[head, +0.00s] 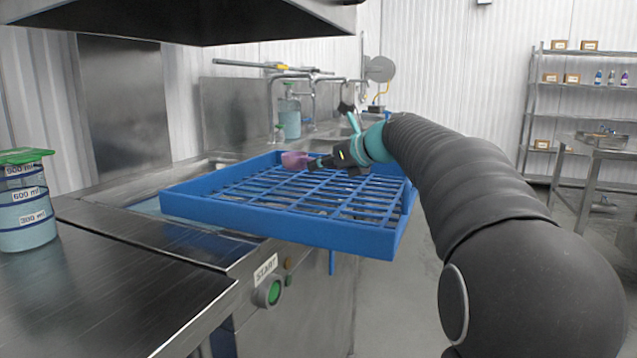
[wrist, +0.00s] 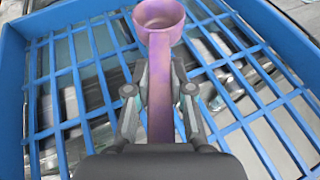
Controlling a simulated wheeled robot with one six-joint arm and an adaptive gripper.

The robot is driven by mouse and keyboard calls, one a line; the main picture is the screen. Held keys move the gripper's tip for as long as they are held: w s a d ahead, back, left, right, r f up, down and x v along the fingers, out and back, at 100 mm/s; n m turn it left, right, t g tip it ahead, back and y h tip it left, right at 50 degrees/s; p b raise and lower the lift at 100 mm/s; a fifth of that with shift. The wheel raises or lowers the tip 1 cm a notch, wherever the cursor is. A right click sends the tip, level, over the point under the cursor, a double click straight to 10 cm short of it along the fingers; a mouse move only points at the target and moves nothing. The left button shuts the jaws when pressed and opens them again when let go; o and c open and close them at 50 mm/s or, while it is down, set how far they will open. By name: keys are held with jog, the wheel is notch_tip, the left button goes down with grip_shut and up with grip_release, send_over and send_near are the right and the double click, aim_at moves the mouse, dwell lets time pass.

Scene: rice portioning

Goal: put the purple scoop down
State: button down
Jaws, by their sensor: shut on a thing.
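The purple scoop (head: 294,160) is at the end of my arm, above the blue slatted rack in the head view. In the wrist view the scoop (wrist: 160,60) points away from me, its round cup at the top and its handle running between my fingers. My gripper (wrist: 160,88) is shut on the handle. In the head view my gripper (head: 322,163) is over the far part of the rack. I cannot tell whether the scoop touches the slats.
The blue rack (head: 300,232) with raised walls sits on the steel counter (head: 110,280). A measuring jug (head: 25,205) with a green lid stands at the left. A green START button (head: 274,292) is on the front. Taps and a bottle (head: 290,115) are behind. Shelves (head: 585,90) stand at the right.

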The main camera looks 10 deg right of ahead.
aim_at(320, 194)
jog(key=shift+w+a+f, duration=0.15)
jog(key=shift+a+f, duration=0.05)
jog(key=shift+f, duration=1.9)
jog(key=shift+f, duration=0.2)
jog(key=c, duration=1)
grip_release()
jog(key=shift+r, duration=0.1)
jog(key=shift+d+r, duration=0.1)
jog(key=shift+r, duration=0.05)
jog(key=v, duration=0.7)
